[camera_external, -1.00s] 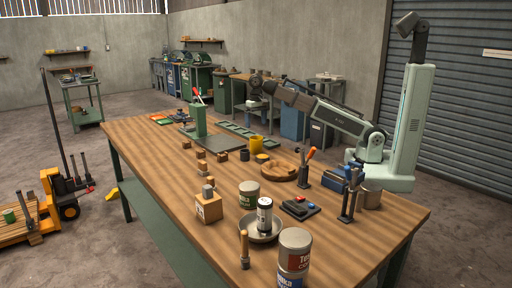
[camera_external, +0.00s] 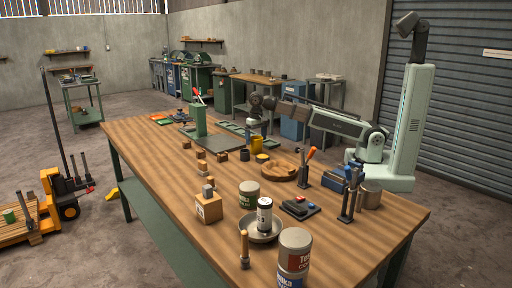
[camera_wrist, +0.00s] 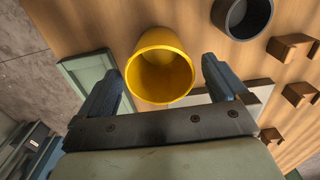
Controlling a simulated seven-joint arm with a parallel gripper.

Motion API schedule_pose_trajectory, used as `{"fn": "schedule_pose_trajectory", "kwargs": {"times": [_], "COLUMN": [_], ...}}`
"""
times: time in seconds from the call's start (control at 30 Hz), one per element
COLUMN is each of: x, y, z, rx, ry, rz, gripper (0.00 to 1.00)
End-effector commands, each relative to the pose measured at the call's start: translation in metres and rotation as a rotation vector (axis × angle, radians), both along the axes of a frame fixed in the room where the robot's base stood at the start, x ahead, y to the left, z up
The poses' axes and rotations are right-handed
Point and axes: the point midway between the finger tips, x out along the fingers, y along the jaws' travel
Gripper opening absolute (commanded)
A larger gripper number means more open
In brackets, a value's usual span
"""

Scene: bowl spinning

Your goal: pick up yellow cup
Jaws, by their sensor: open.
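The yellow cup (camera_external: 257,146) stands upright on the wooden table near its far right side. In the wrist view the yellow cup (camera_wrist: 160,66) shows its open mouth and empty inside, just ahead of and between my two fingers. My gripper (camera_wrist: 165,82) is open with one blue-grey finger on each side of the cup's lower part in the picture. I cannot tell if either finger touches it. In the external view my gripper (camera_external: 258,128) is pointed down at the cup, partly in front of it.
A dark cup (camera_wrist: 243,16) stands close to the right of the yellow cup, with small brown blocks (camera_wrist: 292,46) beyond it. A green tray (camera_wrist: 86,72) lies to the left. A round wooden dish (camera_external: 280,172) sits nearby in the external view.

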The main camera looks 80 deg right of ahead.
Motion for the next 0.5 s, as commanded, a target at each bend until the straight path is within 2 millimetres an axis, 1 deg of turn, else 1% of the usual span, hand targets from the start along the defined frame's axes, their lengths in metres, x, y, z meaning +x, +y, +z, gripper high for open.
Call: {"fn": "schedule_pose_trajectory", "kwargs": {"times": [0.3,0.4,0.5], "x": [-0.002,-0.002,-0.001], "y": [0.001,0.001,0.001], "z": [-0.036,-0.042,-0.044], "rx": [0.001,0.001,0.001], "ry": [0.002,0.001,0.000], "rz": [0.000,0.000,0.000], "gripper": [1.00,1.00,1.00]}}
